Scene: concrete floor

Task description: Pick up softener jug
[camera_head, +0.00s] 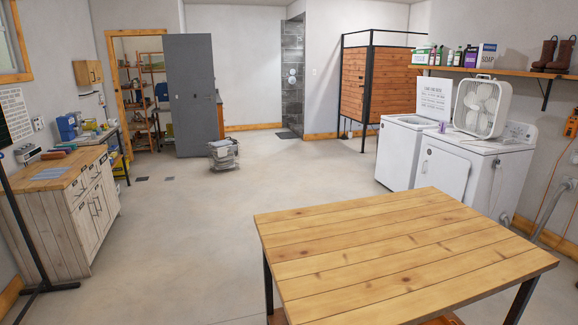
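No label reading softener can be made out. A row of laundry containers stands on the wall shelf at the upper right. Among them is a purple container (471,57), beside a white and blue box marked SOAP (487,55). A white container with a green label (421,56) stands at the row's left end, and small dark and white bottles (449,57) stand between. A small purple item (442,127) is on top of the left white machine. Which of these is the softener jug I cannot tell. Neither of my grippers is in view.
A wooden table (400,250) with a bare top stands in the front right. Behind it are two white laundry machines (452,175), with a box fan (482,106) on the right one. A cabinet (90,205) lines the left wall. The floor between is mostly clear.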

